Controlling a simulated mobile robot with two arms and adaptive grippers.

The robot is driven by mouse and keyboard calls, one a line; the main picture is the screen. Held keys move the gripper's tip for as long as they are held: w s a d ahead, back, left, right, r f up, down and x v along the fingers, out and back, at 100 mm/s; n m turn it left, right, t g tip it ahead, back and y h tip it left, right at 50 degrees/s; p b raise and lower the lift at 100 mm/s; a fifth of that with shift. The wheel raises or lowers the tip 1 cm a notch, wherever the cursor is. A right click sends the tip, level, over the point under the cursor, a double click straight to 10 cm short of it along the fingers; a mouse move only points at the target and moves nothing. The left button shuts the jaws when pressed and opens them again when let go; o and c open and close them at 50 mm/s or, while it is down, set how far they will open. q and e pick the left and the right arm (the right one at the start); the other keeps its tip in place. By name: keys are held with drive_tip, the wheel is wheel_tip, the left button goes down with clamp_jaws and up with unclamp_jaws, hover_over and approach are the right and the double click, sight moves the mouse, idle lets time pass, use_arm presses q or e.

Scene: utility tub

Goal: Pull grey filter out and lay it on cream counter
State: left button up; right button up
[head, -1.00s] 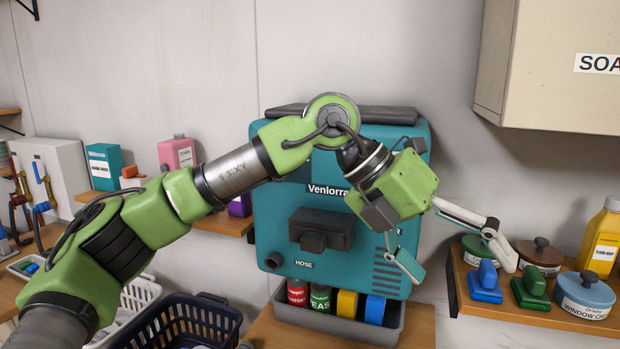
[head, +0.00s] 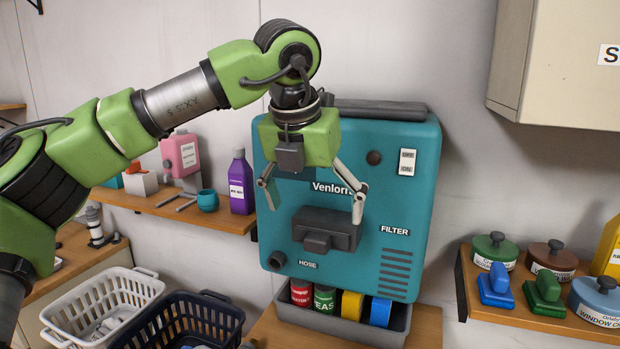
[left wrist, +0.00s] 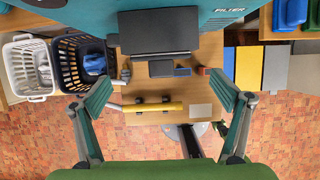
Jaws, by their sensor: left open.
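The dark grey filter (head: 326,228) is a block with a protruding handle, seated in the front of the teal machine (head: 395,190) near the FILTER label. It shows in the left wrist view (left wrist: 157,32) at the top centre. My left gripper (head: 312,197) is open and empty, pointing down in front of the machine, with its fingertips just above and around the filter's width. In the left wrist view its fingers (left wrist: 162,90) are spread to either side, apart from the filter. A light wood-coloured counter (head: 270,328) lies below; I cannot tell whether it is the cream one. My right gripper is not in view.
A grey bin (head: 345,330) with several cans and rolls stands under the machine. White (head: 100,300) and dark blue (head: 185,325) baskets stand at left. Shelves with bottles and lidded tubs flank the machine. A cream cabinet (head: 560,60) hangs upper right.

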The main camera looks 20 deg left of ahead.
sight(319, 234)
use_arm(q)
drive_tip(key=p+x, duration=0.1)
drive_tip(key=x, duration=0.5)
drive_tip(key=c, duration=1.2)
